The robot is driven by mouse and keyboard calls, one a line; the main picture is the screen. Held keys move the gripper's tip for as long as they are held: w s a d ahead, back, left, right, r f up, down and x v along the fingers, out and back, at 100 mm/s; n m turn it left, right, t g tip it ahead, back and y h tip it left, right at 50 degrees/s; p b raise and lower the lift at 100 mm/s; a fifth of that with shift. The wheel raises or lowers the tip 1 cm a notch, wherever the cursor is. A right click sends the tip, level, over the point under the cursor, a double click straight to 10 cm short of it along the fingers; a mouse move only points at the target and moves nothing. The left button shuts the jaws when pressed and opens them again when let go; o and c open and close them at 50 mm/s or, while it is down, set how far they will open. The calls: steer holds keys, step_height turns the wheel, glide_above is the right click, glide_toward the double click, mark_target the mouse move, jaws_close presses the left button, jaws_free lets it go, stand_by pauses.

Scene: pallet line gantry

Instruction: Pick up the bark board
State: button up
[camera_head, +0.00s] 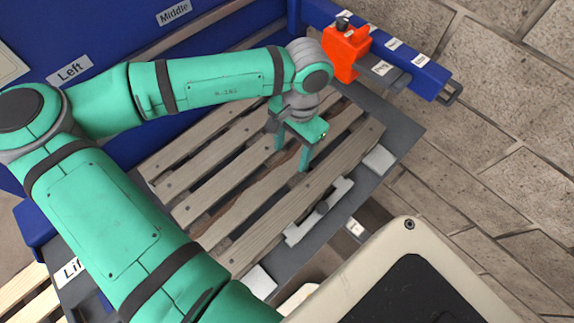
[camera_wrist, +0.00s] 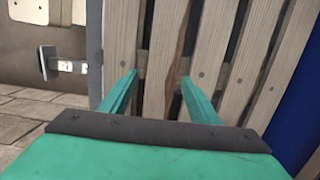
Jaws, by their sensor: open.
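The bark board (camera_head: 237,208) is a pallet slat with a dark brown, ragged bark strip along it, lying among plain grey-brown slats. In the wrist view the bark board (camera_wrist: 166,50) runs away between my two fingers, with the bark strip nearer the right finger. My gripper (camera_head: 291,158) is open and points down at the slats near the board's upper right end. In the wrist view my gripper (camera_wrist: 159,79) has one finger on each side of the board, with nothing clamped. Whether the fingertips reach below the board's top is unclear.
Plain slats (camera_head: 285,205) flank the board on both sides. An orange clamp-like block (camera_head: 345,50) stands by a blue rail (camera_head: 405,65) at upper right. A blue wall (camera_head: 100,30) is behind. Grey metal fittings (camera_head: 320,211) lie along the near edge.

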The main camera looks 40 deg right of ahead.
mark_target(287, 166)
steer(key=shift+w+a+f, duration=0.1)
steer(key=shift+a+f, duration=0.05)
steer(key=shift+f, duration=0.7)
steer(key=shift+w+a+f, duration=0.1)
steer(key=shift+a+f, duration=0.05)
steer(key=shift+f, duration=0.7)
steer(key=shift+w+a+f, duration=0.1)
steer(key=shift+a+f, duration=0.05)
steer(key=shift+f, duration=0.7)
steer(key=c, duration=1)
steer(key=shift+s, duration=0.1)
